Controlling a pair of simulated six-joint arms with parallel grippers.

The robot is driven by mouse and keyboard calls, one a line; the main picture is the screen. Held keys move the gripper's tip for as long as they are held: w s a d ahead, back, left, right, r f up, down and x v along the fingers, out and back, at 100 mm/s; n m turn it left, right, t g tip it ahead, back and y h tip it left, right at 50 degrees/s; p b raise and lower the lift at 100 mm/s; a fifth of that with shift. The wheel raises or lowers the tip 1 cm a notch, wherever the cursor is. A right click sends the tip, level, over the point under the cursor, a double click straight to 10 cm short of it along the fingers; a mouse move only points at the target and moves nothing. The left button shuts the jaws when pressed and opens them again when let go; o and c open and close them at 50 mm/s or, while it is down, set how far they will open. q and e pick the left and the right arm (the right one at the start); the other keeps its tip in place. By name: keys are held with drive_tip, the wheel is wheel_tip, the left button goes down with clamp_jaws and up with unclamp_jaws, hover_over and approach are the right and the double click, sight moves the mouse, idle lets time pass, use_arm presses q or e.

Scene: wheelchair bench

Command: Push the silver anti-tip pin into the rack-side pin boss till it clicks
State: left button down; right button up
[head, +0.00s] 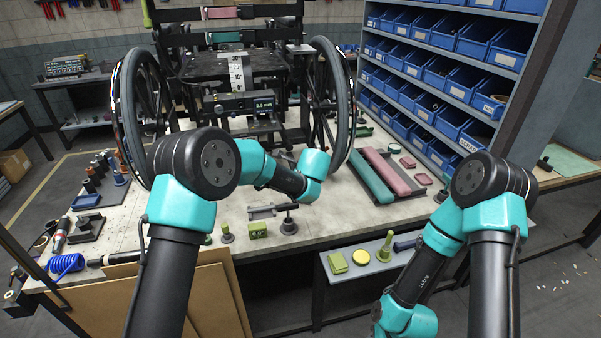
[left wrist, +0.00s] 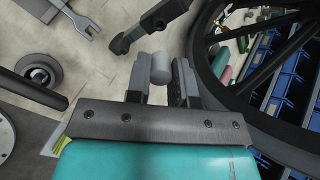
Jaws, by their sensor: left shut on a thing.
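In the left wrist view my left gripper (left wrist: 161,82) is shut on the silver pin (left wrist: 159,67), a short, pale grey cylinder showing between the fingertips. A dark bar with a rounded end (left wrist: 121,44) lies just left of and beyond the pin. I cannot tell whether that end is the rack-side pin boss, nor whether the pin touches it. In the head view my left arm reaches the wheelchair (head: 232,70) near its right wheel (head: 338,103); the fingers and pin are not distinguishable there. My right gripper is out of view.
The large wheel (left wrist: 205,60) stands close to the right of my left gripper. A fork-ended tool (left wrist: 82,20) and a round knob (left wrist: 38,74) show on the left. A rack of blue bins (head: 440,75) stands at the right. Green and red bars (head: 385,172) lie on the bench.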

use_arm(q)
drive_tip(key=shift+x, duration=2.55)
drive_tip(key=shift+x, duration=1)
idle(2.6)
drive_tip(key=c, duration=0.9)
unclamp_jaws()
drive_tip(key=v, duration=1.7)
drive_tip(key=shift+s+r, duration=0.15)
